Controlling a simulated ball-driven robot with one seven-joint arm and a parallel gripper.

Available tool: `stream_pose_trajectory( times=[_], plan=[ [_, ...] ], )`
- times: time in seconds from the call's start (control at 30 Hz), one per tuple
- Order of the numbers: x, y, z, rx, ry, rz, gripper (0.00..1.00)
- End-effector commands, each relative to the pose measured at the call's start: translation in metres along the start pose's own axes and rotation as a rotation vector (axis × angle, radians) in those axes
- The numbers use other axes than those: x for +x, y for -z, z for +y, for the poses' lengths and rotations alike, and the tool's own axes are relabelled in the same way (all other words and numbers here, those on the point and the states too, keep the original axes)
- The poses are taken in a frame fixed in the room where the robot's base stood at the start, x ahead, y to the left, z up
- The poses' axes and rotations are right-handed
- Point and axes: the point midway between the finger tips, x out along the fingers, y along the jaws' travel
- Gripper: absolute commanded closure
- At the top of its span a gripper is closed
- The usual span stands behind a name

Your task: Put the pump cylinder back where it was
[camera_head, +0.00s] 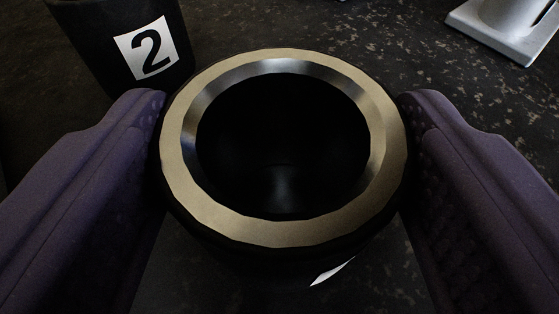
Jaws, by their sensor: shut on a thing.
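The pump cylinder (280,232) fills the middle of the view. It is dark with a shiny metal rim and a black hollow opening facing the camera. My gripper (283,150) has purple fingers to the left and right of it. Both fingers press on its sides, so the gripper is shut on it. A sliver of a white label shows low on its front side. Its lower end is hidden beneath the rim, so I cannot tell whether it rests on the surface.
A black cylindrical object with a white label "2" (148,47) stands behind to the left, close to the left finger. A silver metal part with a flat base (500,35) lies at the upper right. The dark speckled surface (410,55) between them is mostly clear.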

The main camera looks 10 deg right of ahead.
Motion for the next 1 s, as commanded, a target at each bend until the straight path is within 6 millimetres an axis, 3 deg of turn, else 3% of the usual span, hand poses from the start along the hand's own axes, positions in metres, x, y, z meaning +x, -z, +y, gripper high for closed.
stream_pose_trajectory(
  times=[0.13,0.17,0.23,0.63,1.0],
  plan=[
    [0.001,-0.002,0.0,0.0,0.0,0.002,1.0],
    [0.001,-0.003,0.0,-0.001,0.0,0.0,0.21],
    [0.001,-0.003,0.0,-0.001,0.0,-0.001,0.05],
    [-0.005,0.001,0.0,0.0,0.001,-0.001,0.02],
    [-0.086,0.003,-0.001,-0.002,0.003,-0.001,0.02]
  ],
)
